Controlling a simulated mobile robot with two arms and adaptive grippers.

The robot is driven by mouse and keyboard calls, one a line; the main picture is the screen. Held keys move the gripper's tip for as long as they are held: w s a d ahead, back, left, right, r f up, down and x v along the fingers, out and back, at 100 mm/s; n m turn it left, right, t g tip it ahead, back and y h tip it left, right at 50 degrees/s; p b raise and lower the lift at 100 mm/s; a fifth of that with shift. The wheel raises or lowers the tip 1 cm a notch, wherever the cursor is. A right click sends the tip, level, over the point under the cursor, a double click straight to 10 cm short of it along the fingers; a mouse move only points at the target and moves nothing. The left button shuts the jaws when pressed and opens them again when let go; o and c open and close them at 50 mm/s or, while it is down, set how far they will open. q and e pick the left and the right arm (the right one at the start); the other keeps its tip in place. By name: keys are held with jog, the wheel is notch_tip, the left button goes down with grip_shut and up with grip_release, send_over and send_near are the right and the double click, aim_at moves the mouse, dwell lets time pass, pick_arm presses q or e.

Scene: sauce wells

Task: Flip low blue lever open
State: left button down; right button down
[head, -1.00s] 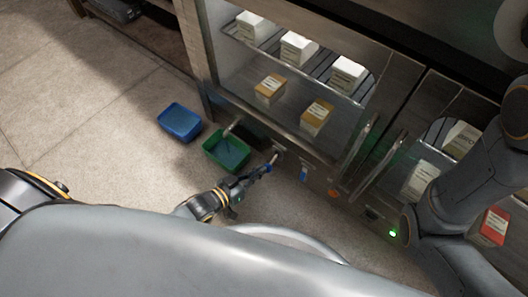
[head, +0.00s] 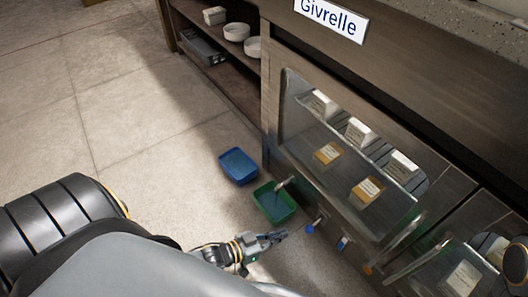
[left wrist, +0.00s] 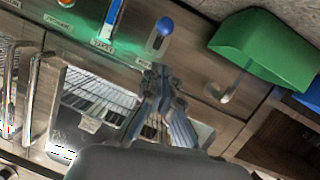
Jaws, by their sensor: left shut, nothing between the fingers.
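Two blue levers show low on the cabinet front. One is a silver stem with a blue tip (head: 310,229), just right of the green bin; it sticks out from the front, also in the left wrist view (left wrist: 165,28). I cannot tell which is the low one. My left gripper (head: 284,234) is shut and empty, a little left of the blue-tipped lever in the head view. Its closed fingers show in the left wrist view (left wrist: 157,76). My right gripper is out of view.
A green bin (head: 273,203) stands on the floor under a metal spout (head: 284,183), beside a blue bin (head: 238,166). An orange control (head: 367,269) and bar door handles (head: 403,233) lie further right. Open floor lies left.

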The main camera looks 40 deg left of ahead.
pick_arm(q)
jog(key=shift+p+v, duration=0.65)
jog(key=shift+v, duration=1.65)
jog(key=shift+f, duration=0.2)
